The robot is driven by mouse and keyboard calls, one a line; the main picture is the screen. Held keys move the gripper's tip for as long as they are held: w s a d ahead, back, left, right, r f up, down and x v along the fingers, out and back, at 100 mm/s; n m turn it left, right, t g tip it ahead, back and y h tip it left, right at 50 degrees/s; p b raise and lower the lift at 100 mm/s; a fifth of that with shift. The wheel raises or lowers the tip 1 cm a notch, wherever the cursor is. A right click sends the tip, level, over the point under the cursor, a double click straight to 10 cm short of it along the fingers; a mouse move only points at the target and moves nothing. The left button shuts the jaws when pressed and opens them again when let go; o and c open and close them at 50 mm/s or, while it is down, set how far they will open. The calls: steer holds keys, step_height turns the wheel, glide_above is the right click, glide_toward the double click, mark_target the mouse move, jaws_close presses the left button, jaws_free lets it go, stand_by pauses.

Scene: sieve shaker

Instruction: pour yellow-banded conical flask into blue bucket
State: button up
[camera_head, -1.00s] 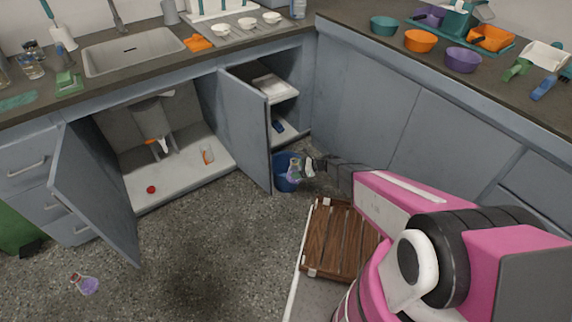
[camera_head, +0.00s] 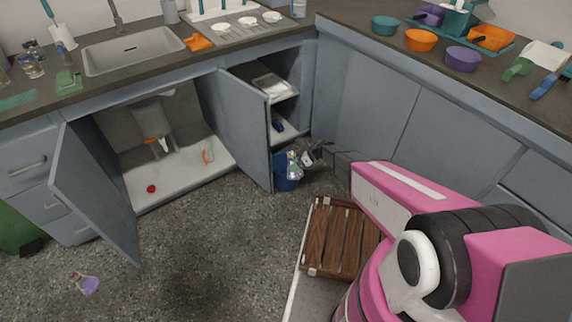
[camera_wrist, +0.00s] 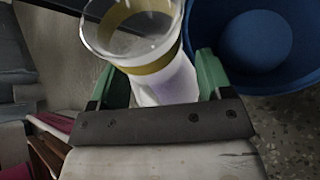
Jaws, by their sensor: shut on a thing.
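The yellow-banded conical flask (camera_wrist: 170,78) is held in my gripper (camera_wrist: 160,92), between its green fingers in the wrist view. Its open mouth faces the upper left of that view, and something pale purple shows in its lower body. In the head view the flask (camera_head: 294,172) is small, tilted, and at the blue bucket's rim; my gripper (camera_head: 304,160) is beside it. The blue bucket (camera_head: 285,184) stands on the floor by the open cabinet door. In the wrist view the bucket (camera_wrist: 211,48) is right of the flask, with a rounded blue shape inside.
An open cabinet door (camera_head: 246,130) stands just left of the bucket, and another door (camera_head: 94,195) is open farther left. A second flask with purple contents (camera_head: 88,284) lies on the floor at lower left. A wooden slatted rack (camera_head: 340,238) is near my arm.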

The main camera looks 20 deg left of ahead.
steer(key=shift+w+a+r+g+h, duration=0.2)
steer(key=shift+r+g+h, duration=0.1)
steer(key=shift+w+f+m, duration=0.1)
steer(key=shift+m, duration=0.2)
steer(key=shift+f+m+g+h, duration=0.4)
steer(key=shift+f+g+h, duration=0.1)
steer(key=shift+f, duration=0.4)
steer(key=shift+s+d+f+m+g+h+p, duration=0.15)
steer(key=shift+s+f+m+g+h+p, duration=0.1)
steer(key=shift+m+g+h+p, duration=0.35)
steer(key=shift+f+m+g+h+p, duration=0.3)
steer(key=shift+m+g+h+p, duration=0.15)
steer(key=shift+m+g, duration=0.35)
stand_by(0.9)
steer(key=shift+w+a+r+m+g, duration=0.4)
steer(key=shift+w+a+r+g, duration=0.05)
steer(key=shift+w+r+g, duration=0.15)
stand_by(0.5)
steer(key=shift+w+a+f+m+g+h, duration=0.1)
steer(key=shift+w+f+m+g+h, duration=0.1)
steer(key=shift+m+g+h, duration=0.25)
stand_by(1.0)
steer(key=shift+a+r+m+g+p, duration=0.1)
steer(key=shift+r+m+g+p, duration=0.15)
steer(key=shift+g+p, duration=0.15)
stand_by(1.3)
